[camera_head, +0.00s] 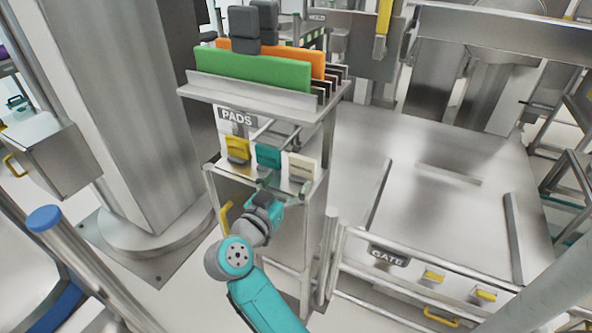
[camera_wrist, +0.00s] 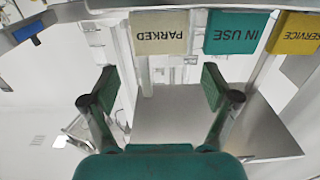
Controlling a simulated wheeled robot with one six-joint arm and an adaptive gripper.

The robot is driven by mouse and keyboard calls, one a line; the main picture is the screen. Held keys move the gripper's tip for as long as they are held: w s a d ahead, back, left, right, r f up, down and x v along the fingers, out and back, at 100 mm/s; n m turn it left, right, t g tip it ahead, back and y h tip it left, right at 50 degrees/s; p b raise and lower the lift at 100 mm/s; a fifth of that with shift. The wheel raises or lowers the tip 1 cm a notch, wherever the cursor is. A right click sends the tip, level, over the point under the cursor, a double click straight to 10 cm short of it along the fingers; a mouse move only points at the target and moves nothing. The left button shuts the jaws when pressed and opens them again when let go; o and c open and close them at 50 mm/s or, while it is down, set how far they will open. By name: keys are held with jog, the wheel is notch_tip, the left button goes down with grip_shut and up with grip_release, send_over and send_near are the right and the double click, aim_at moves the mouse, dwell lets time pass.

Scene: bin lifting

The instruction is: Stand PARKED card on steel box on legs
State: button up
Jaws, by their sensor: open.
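The cream PARKED card (camera_head: 301,166) stands at the right end of a row of cards on the ledge under the PADS sign. In the wrist view the PARKED card (camera_wrist: 158,33) appears upside down, beyond the fingertips and between them. My gripper (camera_head: 287,189) is just in front of and below the cards. Its two fingers (camera_wrist: 158,86) are spread with nothing between them. A steel box (camera_head: 38,158) with a yellow handle is at the left edge of the head view; its legs are not clearly visible, so I cannot tell if it is the task's box.
The teal IN USE card (camera_head: 268,157) and yellow SERVICE card (camera_head: 237,149) stand beside the PARKED card. Green and orange pads (camera_head: 250,72) fill the shelf above. A thick steel column (camera_head: 130,110) is left of the rack. A GATE rail (camera_head: 389,256) is at right.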

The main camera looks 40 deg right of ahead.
jog(key=shift+v, duration=1.9)
jog(key=s+a+f+n+t, duration=0.1)
jog(key=s+n+t, duration=0.1)
jog(key=s+t, duration=0.5)
jog(key=s+a+f+n+t, duration=0.1)
jog(key=s+a+n+t, duration=0.2)
jog(key=s, duration=0.6)
jog(key=s+a+f+n+y, duration=0.4)
jog(key=s+y, duration=0.4)
jog(key=s, duration=0.2)
jog(key=s+a+f+n+g+y, duration=0.1)
jog(key=s+a+f+n+y, duration=0.4)
jog(key=s+f+y, duration=0.4)
jog(key=shift+s+a, duration=0.4)
jog(key=shift+s, duration=0.25)
